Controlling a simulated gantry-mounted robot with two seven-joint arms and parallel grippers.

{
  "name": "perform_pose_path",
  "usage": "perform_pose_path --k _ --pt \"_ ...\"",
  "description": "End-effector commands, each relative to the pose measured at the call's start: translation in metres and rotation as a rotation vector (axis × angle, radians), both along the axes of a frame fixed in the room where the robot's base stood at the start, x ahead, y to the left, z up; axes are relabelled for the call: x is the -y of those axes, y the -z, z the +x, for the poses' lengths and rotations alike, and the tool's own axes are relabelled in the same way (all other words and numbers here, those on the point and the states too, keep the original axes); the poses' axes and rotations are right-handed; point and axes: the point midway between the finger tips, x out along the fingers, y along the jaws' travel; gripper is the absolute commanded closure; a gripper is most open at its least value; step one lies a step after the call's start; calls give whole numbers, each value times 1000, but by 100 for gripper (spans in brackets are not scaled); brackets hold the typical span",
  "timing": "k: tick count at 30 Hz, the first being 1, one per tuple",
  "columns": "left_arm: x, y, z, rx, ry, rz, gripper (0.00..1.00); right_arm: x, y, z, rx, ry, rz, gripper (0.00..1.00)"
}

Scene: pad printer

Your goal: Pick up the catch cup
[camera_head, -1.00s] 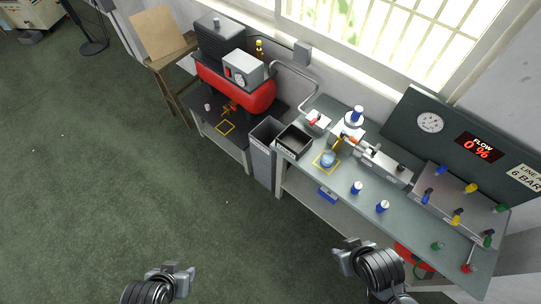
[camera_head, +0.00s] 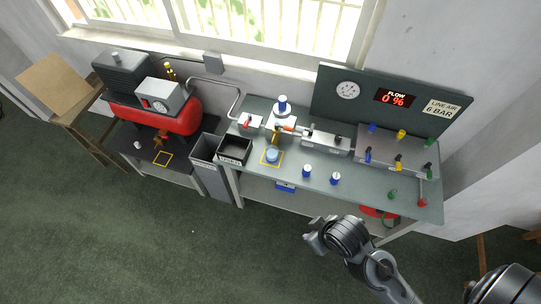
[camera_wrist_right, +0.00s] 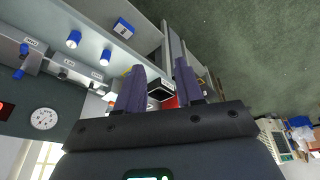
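A pale blue cup (camera_head: 272,155), which looks like the catch cup, stands in a yellow square outline (camera_head: 264,163) on the grey bench (camera_head: 320,178). It is just below a yellowish fitting (camera_head: 276,135). My right gripper (camera_head: 312,239) is in front of the bench, below and to the right of the cup, well apart from it. In the right wrist view its two fingers (camera_wrist_right: 160,75) are spread with nothing between them. I cannot make out the cup in that view. My left gripper is out of view.
A black open tray (camera_head: 234,149) is left of the cup; a grey bin (camera_head: 208,175) stands beside the bench. Two blue-and-white bottles, one here (camera_head: 306,171), stand right of the cup. A red compressor (camera_head: 175,120) is on a low table. The floor in front is clear.

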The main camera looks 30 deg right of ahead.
Motion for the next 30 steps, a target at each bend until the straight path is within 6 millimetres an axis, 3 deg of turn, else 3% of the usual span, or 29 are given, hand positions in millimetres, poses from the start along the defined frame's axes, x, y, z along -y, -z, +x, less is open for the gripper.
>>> perform_pose_path --k 14,25,30 --pt "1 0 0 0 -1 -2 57 0 0 0 0 0 0 63" --pt "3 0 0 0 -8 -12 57 0 0 0 0 0 0 8" --pt "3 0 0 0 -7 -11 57 0 0 0 0 0 0 5"
